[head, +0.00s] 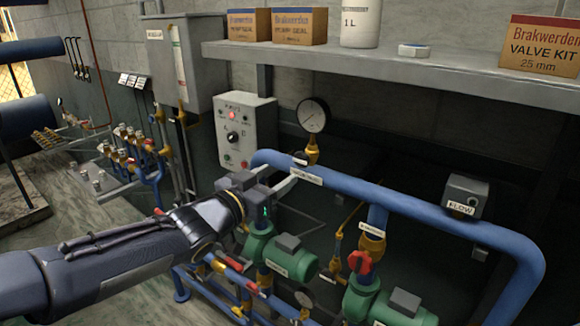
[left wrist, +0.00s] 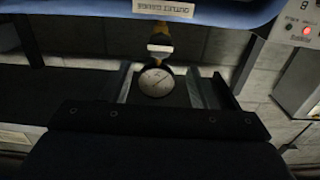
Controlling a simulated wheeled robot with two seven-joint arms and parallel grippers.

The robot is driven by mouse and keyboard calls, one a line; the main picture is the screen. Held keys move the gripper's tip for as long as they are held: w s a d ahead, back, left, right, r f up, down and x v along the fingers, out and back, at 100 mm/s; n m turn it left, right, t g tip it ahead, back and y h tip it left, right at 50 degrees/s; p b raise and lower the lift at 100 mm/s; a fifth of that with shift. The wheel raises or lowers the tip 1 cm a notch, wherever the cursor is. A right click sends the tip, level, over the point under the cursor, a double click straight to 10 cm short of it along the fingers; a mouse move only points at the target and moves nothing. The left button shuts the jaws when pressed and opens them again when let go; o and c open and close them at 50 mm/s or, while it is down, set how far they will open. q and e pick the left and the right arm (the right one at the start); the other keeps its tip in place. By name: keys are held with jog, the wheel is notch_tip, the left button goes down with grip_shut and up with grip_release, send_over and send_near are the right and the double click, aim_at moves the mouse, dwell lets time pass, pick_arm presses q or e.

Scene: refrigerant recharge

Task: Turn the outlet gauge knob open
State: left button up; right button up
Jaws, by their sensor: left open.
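The outlet gauge (head: 312,116) has a round white dial with a black rim. It stands upright on a brass stem (head: 313,150) above the blue pipe (head: 385,196), over a label reading outlet gauge (head: 307,176). A small dark knob (head: 300,158) with a pale face sits at the stem's side. My left gripper (head: 276,178) is open and empty, below and left of the stem, apart from the knob. In the left wrist view, the gauge dial (left wrist: 156,82) appears upside down between the open fingers; the brass stem and pale knob part (left wrist: 160,47) show above it. My right gripper is not in view.
A control box (head: 246,136) with a red light hangs behind my left gripper. Green pumps (head: 284,258) and a red valve handle (head: 360,263) stand below the blue pipe. A flow box (head: 465,195) sits at the right. A shelf (head: 400,68) with boxes runs above.

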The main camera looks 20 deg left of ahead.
aim_at(300, 160)
pick_arm(q)
jog(key=b+x, duration=0.1)
jog(key=x, duration=0.1)
jog(key=b+x, duration=0.4)
jog(key=x, duration=0.1)
jog(key=shift+w+d+f, duration=0.1)
jog(key=shift+f, duration=0.25)
jog(key=shift+w+r, duration=0.2)
jog(key=shift+w, duration=0.1)
jog(key=shift+c, duration=0.3)
jog(key=c, duration=0.9)
jog(key=shift+r+n+p, duration=0.25)
jog(key=shift+n+p, duration=0.45)
jog(key=shift+p, duration=0.15)
jog(key=shift+n+p, duration=0.6)
jog(key=shift+n, duration=0.2)
jog(key=shift+f+n+p, duration=0.15)
jog(key=shift+n+p, duration=0.2)
jog(key=shift+n, duration=0.45)
